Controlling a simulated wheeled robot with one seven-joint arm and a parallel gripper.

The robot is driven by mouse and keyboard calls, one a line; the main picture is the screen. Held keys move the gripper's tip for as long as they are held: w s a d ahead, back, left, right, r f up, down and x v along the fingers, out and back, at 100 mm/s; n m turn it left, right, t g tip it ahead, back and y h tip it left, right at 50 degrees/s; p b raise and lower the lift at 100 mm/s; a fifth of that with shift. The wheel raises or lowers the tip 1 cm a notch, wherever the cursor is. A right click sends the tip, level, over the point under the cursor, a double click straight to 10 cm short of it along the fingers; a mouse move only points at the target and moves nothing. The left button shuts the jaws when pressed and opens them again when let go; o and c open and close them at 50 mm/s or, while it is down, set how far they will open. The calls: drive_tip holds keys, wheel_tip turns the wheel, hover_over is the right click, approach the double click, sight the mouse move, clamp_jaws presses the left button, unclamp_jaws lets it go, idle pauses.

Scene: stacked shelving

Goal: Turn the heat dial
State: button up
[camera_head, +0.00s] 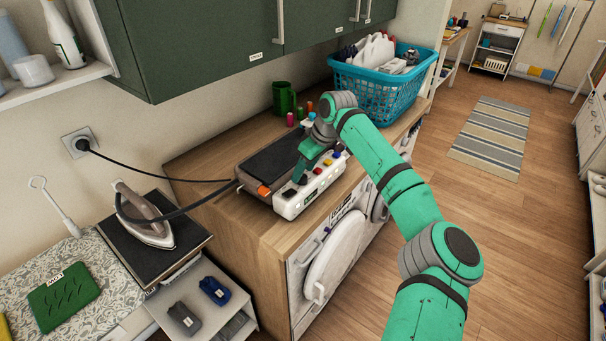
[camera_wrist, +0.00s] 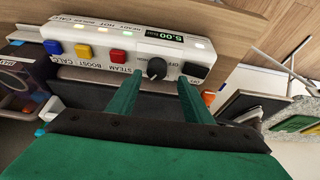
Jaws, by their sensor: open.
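The black round dial (camera_wrist: 157,68) sits on the white control panel (camera_wrist: 112,47) of a steam-iron station (camera_head: 312,193) on the wooden counter. In the wrist view the dial lies between "OFF" lettering and a red button, below a display reading 5.00. My gripper (camera_wrist: 158,82) is open, its two green fingers pointing at the panel, one tip to each side of the dial. I cannot tell whether they touch it. In the head view my gripper (camera_head: 306,158) is over the station's panel, and my wrist covers part of it.
Blue, yellow and red buttons (camera_wrist: 118,56) and a black switch (camera_wrist: 196,71) flank the dial. A teal laundry basket (camera_head: 378,88) and green mug (camera_head: 284,98) stand behind on the counter. Green cabinets (camera_head: 220,45) hang above. The iron (camera_head: 148,220) rests at left, with a cord leading to the station.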

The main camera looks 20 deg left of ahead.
sight(302, 179)
drive_tip(key=shift+w+a+f, duration=0.1)
drive_tip(key=shift+w+f, duration=0.1)
drive_tip(key=shift+f, duration=0.45)
drive_tip(key=shift+w+a+f, duration=0.1)
drive_tip(key=shift+w+f, duration=0.1)
drive_tip(key=shift+f, duration=0.4)
drive_tip(key=c, duration=1.1)
drive_tip(key=shift+o, duration=0.2)
drive_tip(key=shift+s+a+m, duration=0.1)
drive_tip(key=shift+a+m, duration=0.2)
drive_tip(key=shift+d+m+t, duration=0.2)
drive_tip(key=shift+m+t, duration=0.1)
drive_tip(key=o, duration=1.1)
drive_tip(key=shift+c, duration=0.2)
